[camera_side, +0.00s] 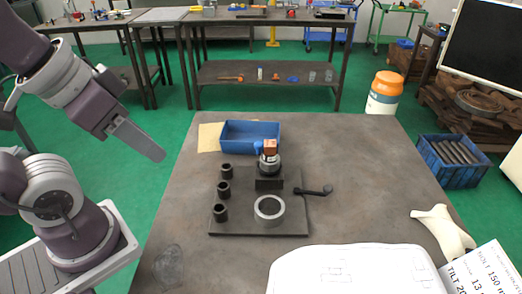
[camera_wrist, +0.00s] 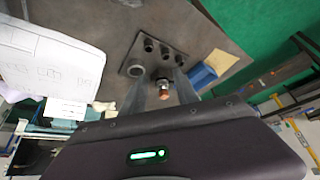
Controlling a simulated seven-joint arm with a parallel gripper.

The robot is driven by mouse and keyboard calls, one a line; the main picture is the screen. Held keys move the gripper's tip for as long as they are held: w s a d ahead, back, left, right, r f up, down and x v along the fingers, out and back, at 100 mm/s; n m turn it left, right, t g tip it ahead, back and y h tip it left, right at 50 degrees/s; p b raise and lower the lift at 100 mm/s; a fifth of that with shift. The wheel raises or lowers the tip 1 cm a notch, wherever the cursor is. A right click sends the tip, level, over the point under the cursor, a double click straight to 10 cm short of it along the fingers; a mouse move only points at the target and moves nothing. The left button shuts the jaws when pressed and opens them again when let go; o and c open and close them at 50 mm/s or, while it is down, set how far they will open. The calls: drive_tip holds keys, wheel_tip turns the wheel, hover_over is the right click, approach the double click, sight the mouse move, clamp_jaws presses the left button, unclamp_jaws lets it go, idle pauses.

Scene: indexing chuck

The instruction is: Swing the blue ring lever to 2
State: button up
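The fixture is a dark plate (camera_side: 230,226) on the table. A grey round chuck (camera_side: 269,165) stands on its block at the back, with a copper-coloured square piece (camera_side: 270,147) on top. A small blue part (camera_side: 258,147), seemingly the blue ring lever, sticks out at the left of the copper piece. Number marks are too small to read. My gripper (camera_side: 158,154) is in the air left of the fixture, well apart from it. In the wrist view my gripper's fingers (camera_wrist: 161,78) stand apart with nothing between them; the copper piece (camera_wrist: 164,95) shows beyond them.
Several black sockets (camera_side: 223,189) line the plate's left side. A grey ring (camera_side: 269,208) sits at its front. A black ball-ended handle (camera_side: 315,191) reaches right. A blue bin (camera_side: 250,133) stands behind. White sheets and a white object (camera_side: 443,230) lie at the front right. The table's left is clear.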

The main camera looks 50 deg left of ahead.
drive_tip(key=shift+c, duration=0.5)
drive_tip(key=shift+w+r, duration=0.15)
drive_tip(key=shift+w, duration=0.1)
drive_tip(key=shift+c, duration=0.2)
drive_tip(key=m+g, duration=0.6)
drive_tip(key=m, duration=0.3)
hover_over(259, 143)
wheel_tip(259, 143, down, 9)
drive_tip(key=shift+s+r, duration=0.1)
drive_tip(key=shift+s, duration=0.05)
wheel_tip(259, 143, down, 7)
drive_tip(key=shift+f, duration=0.1)
clamp_jaws()
